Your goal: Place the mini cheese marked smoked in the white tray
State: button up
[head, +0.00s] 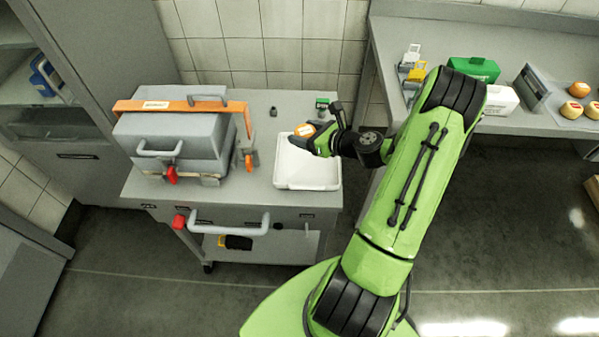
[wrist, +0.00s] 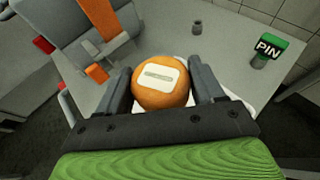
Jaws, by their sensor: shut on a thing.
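My gripper (head: 312,143) is shut on an orange mini cheese (wrist: 158,88) with a pale label. The label's writing is too small to read. In the wrist view the cheese sits between the two fingers. The cheese also shows in the head view (head: 304,130). The white tray (head: 308,182) stands on the grey cart top, and its visible inside is empty. The gripper and cheese are over the tray's back part. In the wrist view only bits of the tray's rim (wrist: 238,100) show behind the gripper.
A grey press-like box (head: 170,140) with an orange bar stands left of the tray. A green block marked PIN (wrist: 266,47) and a small dark peg (wrist: 197,27) stand behind. More round cheeses (head: 571,110) sit on the right bench.

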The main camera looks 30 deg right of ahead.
aim_at(308, 163)
jog(key=shift+d+f, duration=0.3)
jog(key=shift+d, duration=0.1)
notch_tip(308, 163, down, 10)
jog(key=b, duration=0.3)
jog(key=shift+r, duration=0.15)
jog(key=shift+f, duration=0.2)
jog(key=o, duration=1.1)
jog(key=shift+s+d+r, duration=0.1)
jog(key=shift+r, duration=0.2)
jog(key=p+v, duration=0.1)
jog(key=v, duration=1.1)
jog(key=shift+f+p, duration=0.1)
jog(key=shift+p, duration=0.3)
